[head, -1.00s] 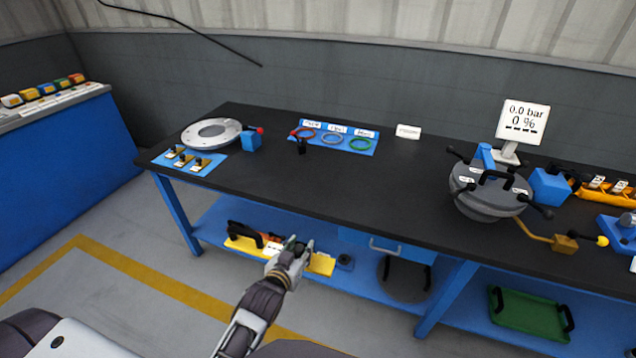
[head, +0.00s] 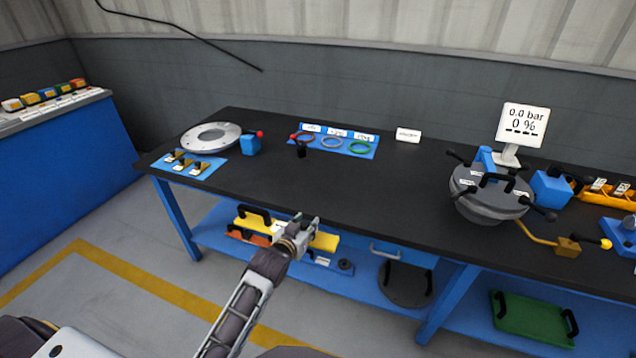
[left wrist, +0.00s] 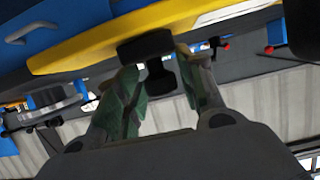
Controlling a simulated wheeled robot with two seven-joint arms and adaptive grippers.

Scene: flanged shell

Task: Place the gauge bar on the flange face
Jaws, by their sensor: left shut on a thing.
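The gauge bar is a long yellow bar (head: 325,241) with black handles, in front of the bench's lower shelf. My left gripper (head: 305,228) is over the bar and hides its middle. In the left wrist view the fingers (left wrist: 160,85) are closed about a black grip (left wrist: 146,47) on the yellow bar (left wrist: 100,50). A second black handle (head: 253,213) shows at the bar's left end. A grey flanged disc (head: 197,136) with holes around its face lies flat on the bench's left end, its face clear. My right gripper is out of view.
The dark bench top (head: 300,185) is mostly clear in the middle. A blue mat with rings (head: 359,148) lies at the back, and a lidded grey vessel (head: 484,207) stands at right. Orange pieces (head: 247,237) and a green tray (head: 530,318) are on the lower shelf.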

